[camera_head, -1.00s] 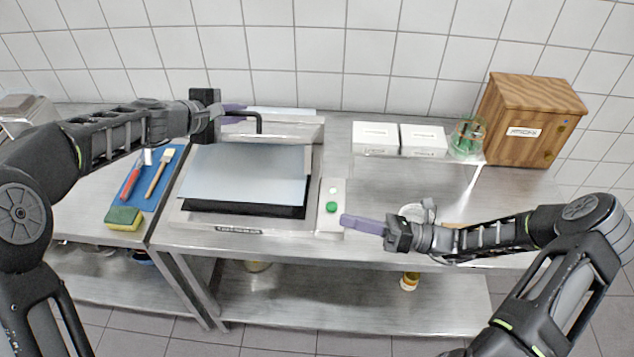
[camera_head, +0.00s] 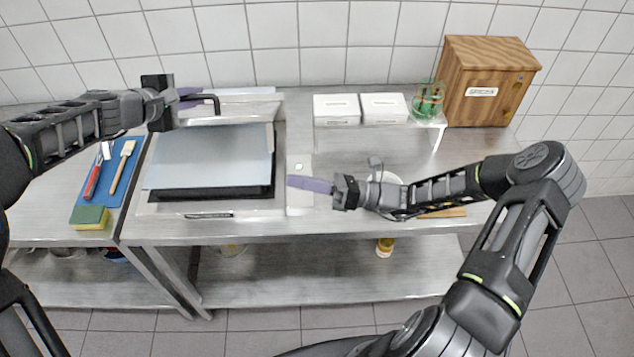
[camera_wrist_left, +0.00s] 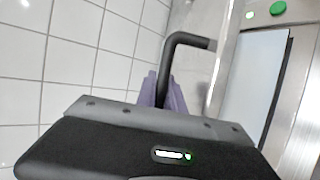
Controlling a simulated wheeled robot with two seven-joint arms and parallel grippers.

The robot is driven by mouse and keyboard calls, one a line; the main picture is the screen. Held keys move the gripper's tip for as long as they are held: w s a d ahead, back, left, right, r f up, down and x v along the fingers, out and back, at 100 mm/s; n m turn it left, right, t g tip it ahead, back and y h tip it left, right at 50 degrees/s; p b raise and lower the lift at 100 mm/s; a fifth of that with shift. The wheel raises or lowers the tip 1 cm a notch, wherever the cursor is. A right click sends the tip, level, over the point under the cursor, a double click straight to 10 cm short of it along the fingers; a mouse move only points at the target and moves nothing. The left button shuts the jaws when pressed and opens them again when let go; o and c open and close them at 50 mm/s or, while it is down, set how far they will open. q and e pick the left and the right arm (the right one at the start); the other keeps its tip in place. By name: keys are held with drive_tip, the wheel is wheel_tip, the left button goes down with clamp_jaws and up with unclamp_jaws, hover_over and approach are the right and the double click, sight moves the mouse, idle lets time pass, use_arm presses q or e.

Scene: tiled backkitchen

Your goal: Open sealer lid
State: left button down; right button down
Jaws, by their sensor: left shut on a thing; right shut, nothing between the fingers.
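The sealer (camera_head: 150,208) is a steel box set in the bench, with a pale blue sheet (camera_head: 210,155) above a dark interior. Its steel lid part (camera_head: 260,108) stands raised at the back and carries a bent black handle (camera_head: 212,97). My left gripper (camera_head: 189,97) is shut on this handle; in the left wrist view its purple fingers (camera_wrist_left: 164,92) meet the handle's end. A green button (camera_wrist_left: 278,8) shows in that view. My right gripper (camera_head: 300,184) is shut and empty, its purple fingers over the button panel (camera_head: 299,207); whether they touch it is unclear.
White boxes (camera_head: 336,107), a glass with green items (camera_head: 428,99) and a wooden cabinet (camera_head: 490,75) stand at the back right. A blue mat (camera_head: 91,205) with a red-handled tool, a brush and a sponge (camera_head: 90,217) lies left. The tiled wall is close behind.

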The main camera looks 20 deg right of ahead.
drive_tip(key=w+a+r, duration=0.2)
drive_tip(key=w+r, duration=0.1)
drive_tip(key=r, duration=0.1)
drive_tip(key=shift+w+a, duration=0.3)
drive_tip(key=shift+w, duration=0.05)
